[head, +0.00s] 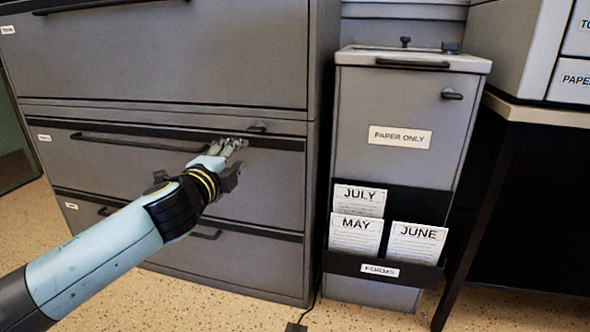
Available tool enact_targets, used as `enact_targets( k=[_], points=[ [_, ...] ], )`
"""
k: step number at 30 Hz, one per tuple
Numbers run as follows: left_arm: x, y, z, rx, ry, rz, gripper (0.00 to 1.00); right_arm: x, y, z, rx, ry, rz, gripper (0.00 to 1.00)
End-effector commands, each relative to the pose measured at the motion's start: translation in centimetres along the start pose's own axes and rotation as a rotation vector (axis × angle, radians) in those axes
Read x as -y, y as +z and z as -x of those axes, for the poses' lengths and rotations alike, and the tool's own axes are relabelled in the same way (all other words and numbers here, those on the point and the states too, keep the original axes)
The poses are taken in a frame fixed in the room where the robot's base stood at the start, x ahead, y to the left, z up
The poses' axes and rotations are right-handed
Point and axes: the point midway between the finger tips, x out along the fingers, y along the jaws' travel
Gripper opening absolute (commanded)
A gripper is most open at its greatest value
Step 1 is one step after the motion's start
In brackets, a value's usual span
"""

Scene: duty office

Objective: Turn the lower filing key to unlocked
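The grey filing cabinet (170,60) fills the left half of the head view, with wide drawers stacked one above another. My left gripper (236,160) is in front of the middle drawer, just below and left of that tab, with a visible gap in the picture. Its fingers are small and partly overlapped, so whether they are open is unclear. My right gripper is out of view.
A grey "PAPER ONLY" bin (400,108) stands right of the cabinet, with a black forms rack (316,262) holding cards on its front. A table (540,112) is at far right. Drawer handles (130,142) stick out. Speckled floor (190,300) lies in front.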

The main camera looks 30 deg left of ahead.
Motion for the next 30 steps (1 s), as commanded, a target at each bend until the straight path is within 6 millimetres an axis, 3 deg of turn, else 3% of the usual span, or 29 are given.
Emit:
enact_targets(
  k=[5,19,24,30],
  points=[
    [1.9,-0.6,-1.1,-0.010,-0.055,-0.035,0.34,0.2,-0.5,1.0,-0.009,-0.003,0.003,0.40],
    [2.3,-0.7,-9.4,-0.010,-0.053,-0.031,0.34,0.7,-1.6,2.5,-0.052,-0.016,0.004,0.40],
    [2.4,-0.7,-10.7,-0.010,-0.051,-0.031,0.34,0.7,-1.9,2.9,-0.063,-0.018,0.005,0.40],
    [2.5,-0.7,-10.9,-0.010,-0.052,-0.031,0.34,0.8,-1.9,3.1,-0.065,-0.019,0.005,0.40]
  ],
)
